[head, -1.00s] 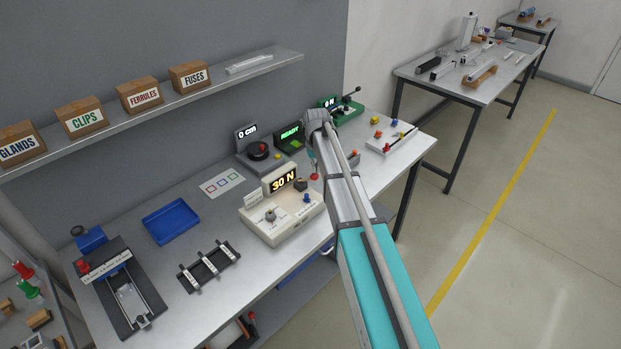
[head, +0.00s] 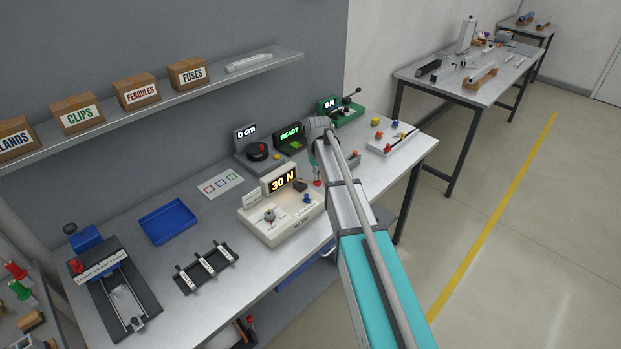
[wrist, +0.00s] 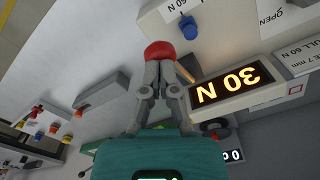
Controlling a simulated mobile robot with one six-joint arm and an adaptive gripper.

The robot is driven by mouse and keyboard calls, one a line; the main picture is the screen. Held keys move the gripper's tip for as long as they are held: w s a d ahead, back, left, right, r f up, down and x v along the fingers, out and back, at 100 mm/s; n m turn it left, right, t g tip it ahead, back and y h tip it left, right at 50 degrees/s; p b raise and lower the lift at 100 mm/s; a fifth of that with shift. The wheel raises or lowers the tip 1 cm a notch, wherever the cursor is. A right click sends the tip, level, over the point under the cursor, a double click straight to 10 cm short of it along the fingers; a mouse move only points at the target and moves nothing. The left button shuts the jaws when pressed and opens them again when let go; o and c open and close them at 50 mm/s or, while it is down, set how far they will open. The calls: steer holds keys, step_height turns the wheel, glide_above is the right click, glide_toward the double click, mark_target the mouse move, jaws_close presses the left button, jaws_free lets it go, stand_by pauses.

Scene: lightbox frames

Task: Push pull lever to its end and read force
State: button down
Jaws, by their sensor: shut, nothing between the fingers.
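A cream tester box (head: 284,224) stands at the front of the bench, with a lit display (head: 283,180) reading 30 N. The display also shows upside down in the wrist view (wrist: 228,88), beside a label partly reading 60 N. A red ball knob (wrist: 160,50), likely the pull lever's, is beside the box; it also shows in the head view (head: 317,183). Its shaft is hidden. My gripper (wrist: 163,70) is shut and empty, its fingertips at the knob, apparently touching it. In the head view my arm partly hides the gripper.
A blue knob (head: 306,198) is on the box. Behind stand a READY unit (head: 290,137), a 0 cm gauge (head: 247,140) and a green device (head: 347,116) with a 0 N display and black-knobbed lever. A blue tray (head: 168,222) and a rack (head: 208,267) lie left.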

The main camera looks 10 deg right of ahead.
steer(key=shift+s+d+f+b, duration=0.1)
steer(key=shift+s+f+b, duration=0.05)
steer(key=shift+f+b, duration=0.55)
steer(key=shift+s+d+f+b, duration=0.1)
steer(key=shift+f+b, duration=0.5)
steer(key=shift+f, duration=0.15)
steer(key=shift+r, duration=0.1)
step_height(320, 180, up, 9)
steer(key=s+d+p, duration=0.1)
steer(key=s+p, duration=0.1)
steer(key=p, duration=0.7)
steer(key=shift+s+d, duration=0.2)
steer(key=shift+d, duration=0.15)
steer(key=s+a+f+b, duration=0.1)
steer(key=s+f+b, duration=0.1)
steer(key=s, duration=1)
steer(key=s+a+f+m+b, duration=0.1)
steer(key=s+f+b, duration=0.2)
steer(key=s, duration=1)
steer(key=shift+s, duration=0.25)
steer(key=shift+a, duration=0.1)
stand_by(0.7)
